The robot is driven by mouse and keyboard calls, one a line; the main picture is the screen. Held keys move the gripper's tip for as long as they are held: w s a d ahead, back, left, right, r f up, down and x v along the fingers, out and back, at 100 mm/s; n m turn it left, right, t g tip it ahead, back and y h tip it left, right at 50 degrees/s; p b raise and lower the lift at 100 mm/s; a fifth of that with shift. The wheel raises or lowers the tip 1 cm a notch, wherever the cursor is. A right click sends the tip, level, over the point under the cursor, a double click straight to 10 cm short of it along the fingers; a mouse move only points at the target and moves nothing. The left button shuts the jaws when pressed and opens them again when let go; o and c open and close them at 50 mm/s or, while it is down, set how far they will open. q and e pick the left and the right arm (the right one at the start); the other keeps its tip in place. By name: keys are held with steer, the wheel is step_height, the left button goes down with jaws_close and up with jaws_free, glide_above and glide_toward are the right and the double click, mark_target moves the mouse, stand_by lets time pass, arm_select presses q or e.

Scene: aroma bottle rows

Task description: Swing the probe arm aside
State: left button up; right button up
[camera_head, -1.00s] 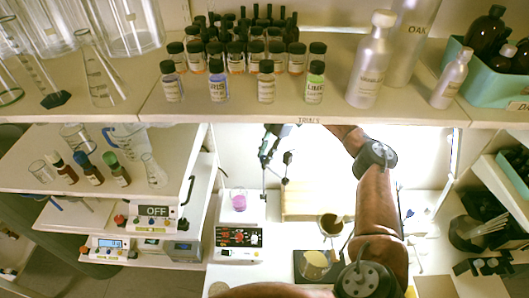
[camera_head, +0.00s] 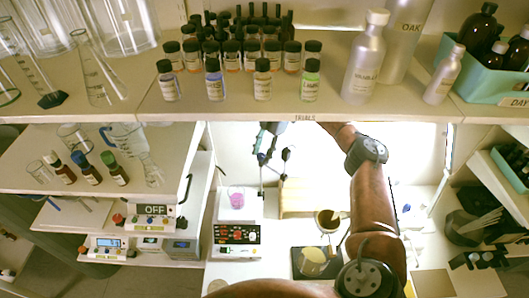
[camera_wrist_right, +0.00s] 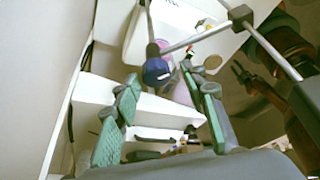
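The probe arm is a thin dark rod on a stand (camera_head: 285,172) behind the pink beaker (camera_head: 237,199), which sits on a white bench device with a control panel (camera_head: 237,236). In the right wrist view, a thin rod (camera_wrist_right: 195,39) runs from a dark clamp (camera_wrist_right: 241,15) to a blue-ended probe (camera_wrist_right: 156,70) beside the pink beaker (camera_wrist_right: 184,93). My right gripper (camera_head: 266,142) is above and beside the stand. In the wrist view its green-padded fingers (camera_wrist_right: 160,105) are apart, with the blue end just beyond the gap. Contact cannot be told. My left gripper is not in view.
A shelf (camera_head: 400,112) with bottles crosses above the work area. A wooden block (camera_head: 297,196), a brown cup (camera_head: 328,219) and a dark pad with a pale-filled vessel (camera_head: 312,261) stand right of the device. A glassware shelf (camera_head: 110,190) is on the left.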

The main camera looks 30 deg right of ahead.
steer(key=shift+d, duration=0.15)
steer(key=shift+w+r, duration=0.1)
steer(key=shift+r, duration=0.1)
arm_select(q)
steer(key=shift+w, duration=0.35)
arm_select(e)
step_height(320, 180, up, 10)
steer(key=shift+f, duration=0.25)
